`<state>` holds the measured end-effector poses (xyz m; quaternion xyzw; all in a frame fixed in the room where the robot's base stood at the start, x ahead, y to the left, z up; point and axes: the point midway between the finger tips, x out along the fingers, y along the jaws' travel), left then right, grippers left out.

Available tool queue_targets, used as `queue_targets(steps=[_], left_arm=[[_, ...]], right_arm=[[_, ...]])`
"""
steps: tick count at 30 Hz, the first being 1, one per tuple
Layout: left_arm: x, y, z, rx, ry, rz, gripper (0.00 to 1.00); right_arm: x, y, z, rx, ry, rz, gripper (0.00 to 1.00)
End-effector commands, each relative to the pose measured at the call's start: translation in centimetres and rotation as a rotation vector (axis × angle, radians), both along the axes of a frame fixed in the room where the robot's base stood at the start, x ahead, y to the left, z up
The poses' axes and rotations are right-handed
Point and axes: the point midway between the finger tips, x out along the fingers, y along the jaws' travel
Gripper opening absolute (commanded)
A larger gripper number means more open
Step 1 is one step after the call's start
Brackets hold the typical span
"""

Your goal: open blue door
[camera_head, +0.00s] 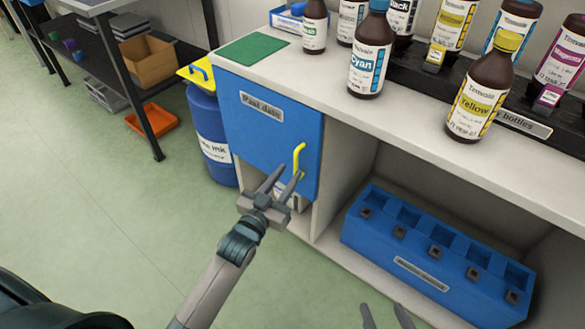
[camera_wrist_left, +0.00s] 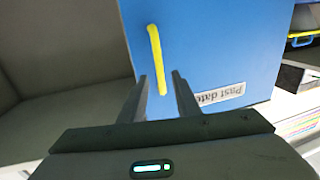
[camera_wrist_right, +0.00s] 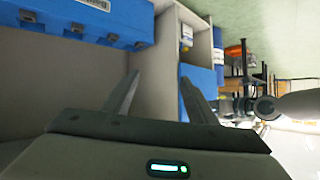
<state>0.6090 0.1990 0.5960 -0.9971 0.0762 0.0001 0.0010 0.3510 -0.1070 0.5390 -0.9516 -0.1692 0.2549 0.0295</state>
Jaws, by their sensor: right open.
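The blue door (camera_head: 262,135) is on the left front of the white workbench, carries a "Past date" label (camera_head: 262,107) and looks closed. Its yellow handle (camera_head: 298,158) is an upright bar near the door's right edge. My left gripper (camera_head: 283,175) is open in front of the handle's lower part. In the left wrist view the handle (camera_wrist_left: 154,50) reaches down between the two open fingers (camera_wrist_left: 160,78); I cannot tell whether they touch it. My right gripper (camera_head: 384,308) is open and empty, low in front of the bench; its fingers also show in the right wrist view (camera_wrist_right: 158,85).
A blue slotted bin (camera_head: 430,255) sits in the open lower bay to the right. Ink bottles, including cyan (camera_head: 371,60) and yellow (camera_head: 478,95), stand on the benchtop. A blue drum (camera_head: 208,125) stands left of the door. The green floor (camera_head: 90,210) in front is clear.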

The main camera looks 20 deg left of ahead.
Motion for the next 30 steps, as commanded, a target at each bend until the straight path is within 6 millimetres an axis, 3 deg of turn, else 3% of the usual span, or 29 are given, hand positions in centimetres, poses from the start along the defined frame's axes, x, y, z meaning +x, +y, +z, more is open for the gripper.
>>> queue_targets(steps=[3,9,20,21,24,25,30], left_arm=[[1.7,-0.2,0.0,0.000,-0.001,0.000,0.29],[3.3,-0.5,0.0,0.000,0.000,0.000,0.29],[3.7,-0.6,0.0,0.000,0.000,0.000,0.29],[3.7,-0.6,0.0,0.000,0.000,0.000,0.27],[3.7,-0.6,0.0,0.000,0.000,0.000,0.03],[3.7,-0.6,0.0,0.000,0.000,0.000,0.00],[3.7,-0.6,0.0,0.000,0.000,0.000,0.00]], right_arm=[[0.4,0.2,0.5,0.009,-0.036,0.000,0.53],[0.7,0.4,1.2,0.018,-0.077,-0.002,0.53],[0.8,0.5,1.4,0.021,-0.086,-0.002,0.53],[0.8,0.5,1.4,0.021,-0.086,-0.002,0.53],[0.8,0.4,1.4,0.021,-0.085,-0.002,0.53],[0.8,0.4,1.4,0.021,-0.085,-0.002,0.53],[0.8,0.4,1.4,0.021,-0.085,-0.002,0.53]])
